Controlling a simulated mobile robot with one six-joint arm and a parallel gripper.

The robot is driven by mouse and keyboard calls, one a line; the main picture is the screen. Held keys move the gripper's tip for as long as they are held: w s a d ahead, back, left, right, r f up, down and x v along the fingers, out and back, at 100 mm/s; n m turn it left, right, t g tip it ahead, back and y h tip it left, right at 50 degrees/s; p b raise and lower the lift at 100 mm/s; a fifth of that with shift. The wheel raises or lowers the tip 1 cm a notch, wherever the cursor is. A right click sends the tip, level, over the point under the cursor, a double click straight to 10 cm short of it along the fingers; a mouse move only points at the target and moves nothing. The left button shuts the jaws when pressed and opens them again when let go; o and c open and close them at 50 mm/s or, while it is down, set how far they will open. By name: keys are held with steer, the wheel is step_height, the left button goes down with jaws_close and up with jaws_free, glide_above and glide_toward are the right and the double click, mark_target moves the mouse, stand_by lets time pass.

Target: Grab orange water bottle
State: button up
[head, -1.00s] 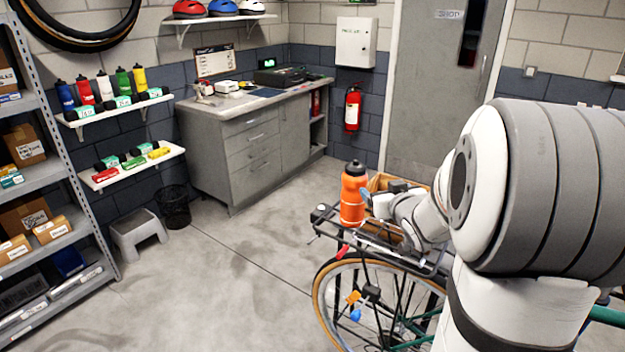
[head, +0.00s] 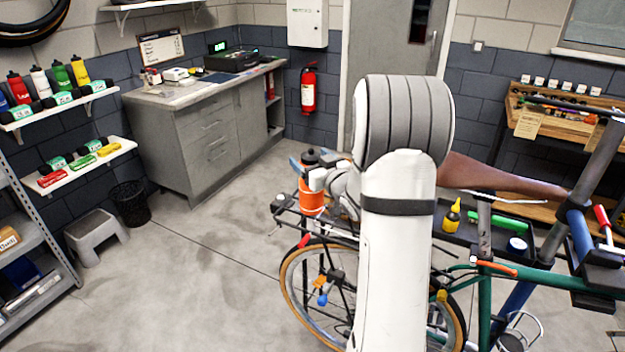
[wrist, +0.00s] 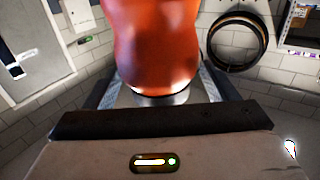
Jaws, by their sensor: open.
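The orange water bottle (head: 312,198) with a black cap stands upright at the rear rack of the bicycle in the head view. My gripper (head: 306,172) is at the bottle's upper part, with a blue-grey finger showing on its far left side. In the wrist view the bottle's orange body (wrist: 157,45) fills the upper middle, between the two finger strips of my open gripper (wrist: 160,88). I cannot tell whether either finger touches it. My arm hides part of the rack behind the bottle.
The bicycle's rear wheel (head: 300,290) is below the bottle. A saddle (head: 490,178) and a tool tray with a yellow bottle (head: 452,217) are right of my arm. A bench cabinet (head: 200,130) stands behind.

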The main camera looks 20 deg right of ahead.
steer(key=shift+w, duration=0.3)
steer(key=shift+c, duration=0.2)
jaws_close()
stand_by(0.5)
